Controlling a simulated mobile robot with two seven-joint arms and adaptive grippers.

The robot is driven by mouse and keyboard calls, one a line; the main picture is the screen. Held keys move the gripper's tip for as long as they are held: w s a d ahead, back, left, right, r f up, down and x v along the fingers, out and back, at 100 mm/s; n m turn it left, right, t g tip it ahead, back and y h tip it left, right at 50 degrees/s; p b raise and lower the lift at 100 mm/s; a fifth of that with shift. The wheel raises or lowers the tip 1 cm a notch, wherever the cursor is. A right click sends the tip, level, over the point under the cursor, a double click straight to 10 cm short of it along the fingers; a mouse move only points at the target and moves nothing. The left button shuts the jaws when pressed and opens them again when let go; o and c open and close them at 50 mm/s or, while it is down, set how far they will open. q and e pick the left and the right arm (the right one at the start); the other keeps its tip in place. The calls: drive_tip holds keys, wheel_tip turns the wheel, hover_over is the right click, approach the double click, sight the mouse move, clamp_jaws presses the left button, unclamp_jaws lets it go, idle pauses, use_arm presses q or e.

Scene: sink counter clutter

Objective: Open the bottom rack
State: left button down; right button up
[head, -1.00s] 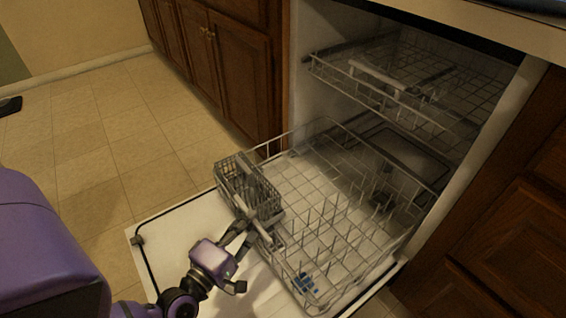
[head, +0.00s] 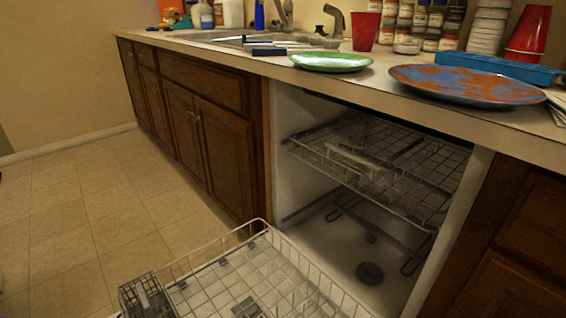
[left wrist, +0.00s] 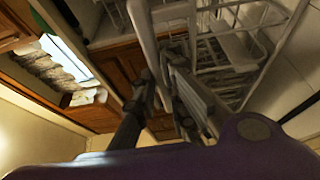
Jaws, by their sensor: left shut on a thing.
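The bottom rack (head: 240,278) is a white wire basket, pulled out in front of the dishwasher in the head view; its near end is cut off by the lower edge. A grey cutlery basket (head: 146,296) sits at its left end. In the left wrist view, the rack's white wires (left wrist: 232,50) run past the fingers. My left gripper (left wrist: 162,82) is shut on the rack's front, with a pale bar at its fingertips; the exact contact is hard to see. It is outside the head view. My right gripper is in neither view.
The upper rack (head: 380,165) is inside the dishwasher. The counter above holds a green plate (head: 331,62), an orange and blue plate (head: 472,86), red cups (head: 365,32) and jars. The tiled floor (head: 90,225) at left is clear.

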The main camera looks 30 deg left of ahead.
use_arm(q)
drive_tip(key=shift+s+a, duration=0.25)
drive_tip(key=shift+s, duration=0.55)
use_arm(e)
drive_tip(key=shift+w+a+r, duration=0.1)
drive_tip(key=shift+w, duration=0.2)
use_arm(q)
drive_tip(key=c, duration=2.1)
unclamp_jaws()
drive_tip(key=shift+s+a, duration=0.1)
drive_tip(key=shift+s, duration=0.05)
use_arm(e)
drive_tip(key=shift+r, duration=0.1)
use_arm(q)
drive_tip(key=s, duration=1.2)
drive_tip(key=shift+d, duration=0.3)
